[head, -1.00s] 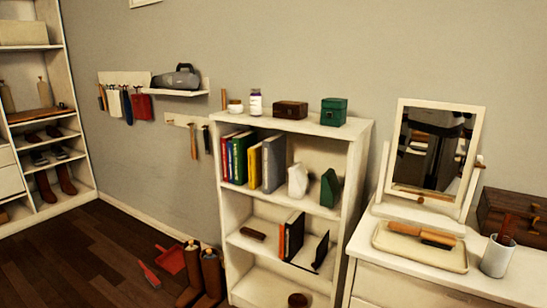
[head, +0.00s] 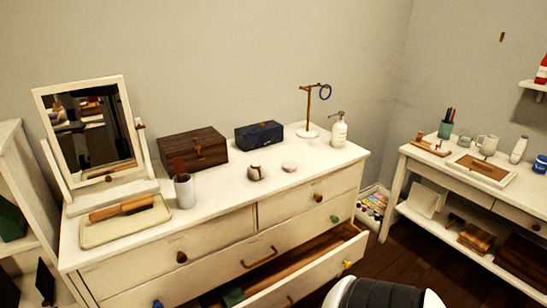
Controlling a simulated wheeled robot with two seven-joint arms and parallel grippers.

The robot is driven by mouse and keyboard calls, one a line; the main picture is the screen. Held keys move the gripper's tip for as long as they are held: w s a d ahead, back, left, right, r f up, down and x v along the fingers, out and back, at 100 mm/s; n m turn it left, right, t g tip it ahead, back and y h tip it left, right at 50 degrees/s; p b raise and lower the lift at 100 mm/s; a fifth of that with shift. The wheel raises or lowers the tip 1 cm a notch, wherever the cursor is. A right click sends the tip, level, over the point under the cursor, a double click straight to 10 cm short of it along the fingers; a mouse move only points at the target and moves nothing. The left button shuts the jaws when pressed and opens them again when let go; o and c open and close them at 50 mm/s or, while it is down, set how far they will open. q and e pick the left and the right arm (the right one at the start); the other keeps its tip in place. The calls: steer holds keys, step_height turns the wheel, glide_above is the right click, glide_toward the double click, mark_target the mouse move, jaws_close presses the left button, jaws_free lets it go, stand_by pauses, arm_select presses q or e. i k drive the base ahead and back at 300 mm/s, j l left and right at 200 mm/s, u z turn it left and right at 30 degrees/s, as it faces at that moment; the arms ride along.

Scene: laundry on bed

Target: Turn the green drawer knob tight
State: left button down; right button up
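The green drawer knob (head: 335,219) is small and round. It sits on the right part of a drawer front of the white dresser (head: 225,228), just above a pulled-out drawer (head: 320,262). A brass bar handle (head: 259,257) is on the same row, to the knob's left. Whether the knob is loose cannot be told at this size. Neither of my grippers shows in the head view. A white and black rounded part of mine is at the bottom edge.
The open drawer juts out below the knob, with a yellow knob (head: 347,264) on its front. A mirror (head: 90,125), tray (head: 125,220), wooden box (head: 193,149) and blue box (head: 259,135) stand on top.

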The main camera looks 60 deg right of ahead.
mark_target(335, 220)
steer(key=z, duration=1.9)
steer(key=i+l, duration=0.2)
steer(key=l, duration=0.2)
steer(key=i+l, duration=0.2)
steer(key=l, duration=0.15)
steer(key=i+l, duration=0.2)
steer(key=l, duration=0.2)
steer(key=i+l, duration=0.2)
steer(key=l, duration=0.2)
steer(key=i+l, duration=0.2)
steer(key=l, duration=0.2)
